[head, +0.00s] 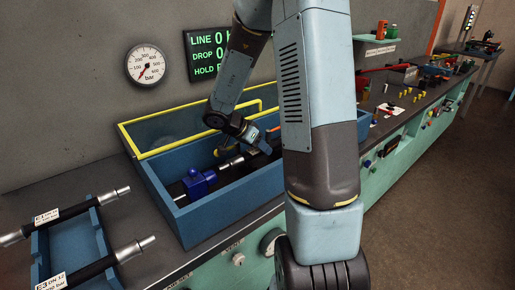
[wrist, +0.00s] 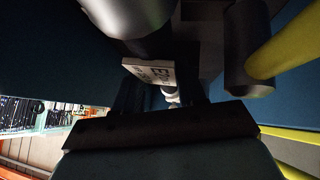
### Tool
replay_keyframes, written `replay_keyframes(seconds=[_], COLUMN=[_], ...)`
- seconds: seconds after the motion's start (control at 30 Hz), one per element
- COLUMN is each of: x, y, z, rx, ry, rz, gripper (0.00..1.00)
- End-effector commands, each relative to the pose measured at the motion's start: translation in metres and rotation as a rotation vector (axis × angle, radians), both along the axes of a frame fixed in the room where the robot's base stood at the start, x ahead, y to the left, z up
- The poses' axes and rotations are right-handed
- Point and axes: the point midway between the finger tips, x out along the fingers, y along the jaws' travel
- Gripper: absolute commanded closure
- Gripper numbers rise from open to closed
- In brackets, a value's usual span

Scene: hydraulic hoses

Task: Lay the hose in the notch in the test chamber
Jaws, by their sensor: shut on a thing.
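The test chamber (head: 184,228) is an open blue trough with a raised yellow-framed lid (head: 140,153) behind it. My gripper (head: 258,142) is low inside the chamber, shut on a dark hose with a silver end (head: 232,163). In the wrist view the hose's white label (wrist: 150,71) lies right at my gripper (wrist: 160,95), with a grey fitting (wrist: 125,14) above it. A blue block (head: 198,183) stands on the chamber floor, left of the silver end. My arm hides the right part of the hose, and I cannot make out the notch.
A blue rack (head: 72,250) at the front left holds two labelled hoses, E1 (head: 65,213) and E3 (head: 98,266). A gauge (head: 145,65) and a green-lettered display (head: 207,52) are on the wall. The bench to the right carries several small parts.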

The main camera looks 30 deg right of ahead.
Motion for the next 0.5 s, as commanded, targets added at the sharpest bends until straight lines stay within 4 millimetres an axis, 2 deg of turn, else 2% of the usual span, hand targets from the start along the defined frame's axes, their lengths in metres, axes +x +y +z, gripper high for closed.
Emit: replay_keyframes(seconds=[0.4,0.43,0.5], x=[-0.0006,-0.0009,-0.0015], y=[0.0000,0.0002,0.0001], z=[-0.0087,-0.0093,-0.0098], rx=[0.001,0.002,0.002], ry=[0.002,0.004,0.005], rz=[0.001,0.001,0.001], gripper=[1.00,0.59,0.52])
